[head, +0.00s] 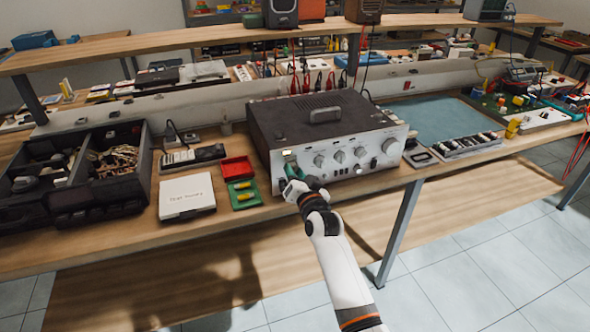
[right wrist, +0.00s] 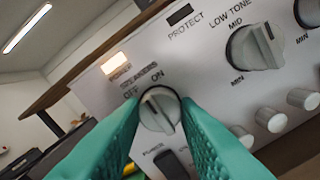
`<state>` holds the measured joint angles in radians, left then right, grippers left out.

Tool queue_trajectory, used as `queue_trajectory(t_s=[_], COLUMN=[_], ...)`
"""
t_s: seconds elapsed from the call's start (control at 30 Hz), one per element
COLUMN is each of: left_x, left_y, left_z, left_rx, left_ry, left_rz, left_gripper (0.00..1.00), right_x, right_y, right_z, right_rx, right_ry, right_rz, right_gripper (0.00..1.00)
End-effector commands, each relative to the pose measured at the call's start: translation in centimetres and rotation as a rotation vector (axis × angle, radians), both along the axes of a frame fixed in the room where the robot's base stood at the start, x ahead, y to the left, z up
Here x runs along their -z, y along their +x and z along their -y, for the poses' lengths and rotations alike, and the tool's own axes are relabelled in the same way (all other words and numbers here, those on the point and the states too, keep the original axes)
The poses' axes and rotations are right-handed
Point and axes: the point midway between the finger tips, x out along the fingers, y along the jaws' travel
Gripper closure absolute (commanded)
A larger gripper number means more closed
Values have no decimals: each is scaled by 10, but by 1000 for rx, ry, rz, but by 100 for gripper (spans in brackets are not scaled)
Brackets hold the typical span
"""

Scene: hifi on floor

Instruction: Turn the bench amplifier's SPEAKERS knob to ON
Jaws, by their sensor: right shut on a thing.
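The bench amplifier (head: 320,125) is a dark box with a silver front panel, standing on the wooden bench. In the right wrist view its SPEAKERS knob (right wrist: 160,108) is a small grey knob with a raised bar, below the OFF and ON labels. My right gripper (head: 291,170) has its green fingers at the panel's left end. In the right wrist view the right gripper (right wrist: 160,118) is shut on the SPEAKERS knob, one finger on each side. I cannot tell exactly which label the bar points at. My left gripper is not in view.
A lit lamp (right wrist: 117,63) and the LOW TONE knob (right wrist: 256,46) are near the SPEAKERS knob. A power switch (right wrist: 171,163) sits just below it. Red (head: 236,170) and green (head: 243,194) trays and a white box (head: 187,195) lie left of the amplifier.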

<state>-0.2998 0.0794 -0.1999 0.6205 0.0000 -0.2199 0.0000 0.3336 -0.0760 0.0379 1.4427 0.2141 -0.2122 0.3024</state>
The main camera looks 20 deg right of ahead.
Motion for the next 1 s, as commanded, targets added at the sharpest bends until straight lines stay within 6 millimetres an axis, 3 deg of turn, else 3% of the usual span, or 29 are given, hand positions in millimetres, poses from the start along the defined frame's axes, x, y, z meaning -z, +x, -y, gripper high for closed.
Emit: queue_trajectory(t_s=[0.5, 1.0], left_x=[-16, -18], left_y=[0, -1], left_z=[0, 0], left_rx=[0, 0], left_ry=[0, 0], left_rz=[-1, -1], left_gripper=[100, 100], right_x=[0, 1], right_y=[0, 0], right_z=[0, 0], right_rx=[0, 1], right_ry=[408, 533], right_rz=[-14, -19], right_gripper=[94, 94])
